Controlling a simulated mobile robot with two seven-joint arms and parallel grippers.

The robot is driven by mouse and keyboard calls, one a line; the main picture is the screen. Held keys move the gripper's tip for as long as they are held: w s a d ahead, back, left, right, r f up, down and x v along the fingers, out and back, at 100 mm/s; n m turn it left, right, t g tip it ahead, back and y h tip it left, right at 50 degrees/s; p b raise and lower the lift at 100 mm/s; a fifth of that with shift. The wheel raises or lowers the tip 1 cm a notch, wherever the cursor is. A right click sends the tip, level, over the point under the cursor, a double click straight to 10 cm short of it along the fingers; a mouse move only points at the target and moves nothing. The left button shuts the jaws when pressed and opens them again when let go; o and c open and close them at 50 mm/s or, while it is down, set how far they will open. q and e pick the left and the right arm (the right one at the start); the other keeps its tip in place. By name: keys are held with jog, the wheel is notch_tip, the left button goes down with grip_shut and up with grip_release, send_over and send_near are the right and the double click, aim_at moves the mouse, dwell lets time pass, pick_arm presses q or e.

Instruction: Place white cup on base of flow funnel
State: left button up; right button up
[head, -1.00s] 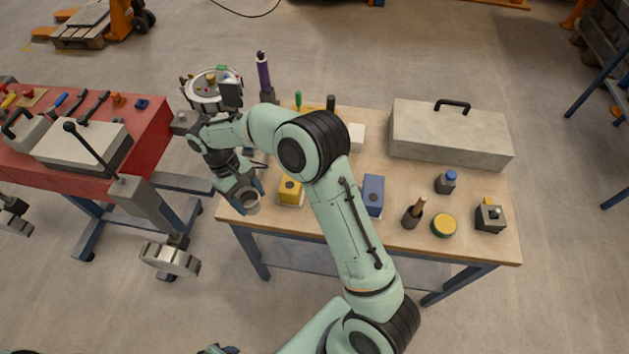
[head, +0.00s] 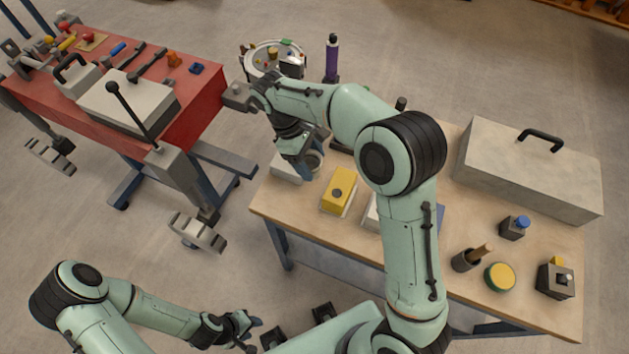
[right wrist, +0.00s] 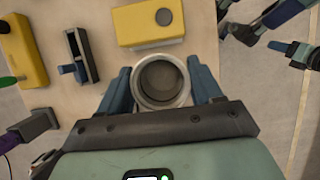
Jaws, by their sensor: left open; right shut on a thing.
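My right gripper (head: 308,163) is shut on a pale grey-white cup (head: 314,160), above the left part of the wooden table. In the right wrist view the cup (right wrist: 161,80) sits upright between the two blue fingers, and I look into its open top. My left gripper (head: 250,332) is open and empty at the bottom of the head view, away from the table. I cannot surely identify the flow funnel or its base; a purple upright device (head: 332,58) stands at the back, its lower part partly hidden by my right arm.
A yellow block (head: 340,188) with a grey knob lies close to the cup. A large grey case (head: 530,165) fills the table's back right. A red bench (head: 190,110) stands at the left. My right arm hides the table's middle.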

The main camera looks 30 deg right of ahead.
send_over(311, 190)
notch_tip(311, 190, down, 10)
jog(key=shift+r+b, duration=0.1)
jog(key=shift+b, duration=0.25)
jog(key=shift+f, duration=0.25)
jog(key=o, duration=1)
jog(key=shift+o, duration=0.2)
jog(key=shift+r, duration=0.1)
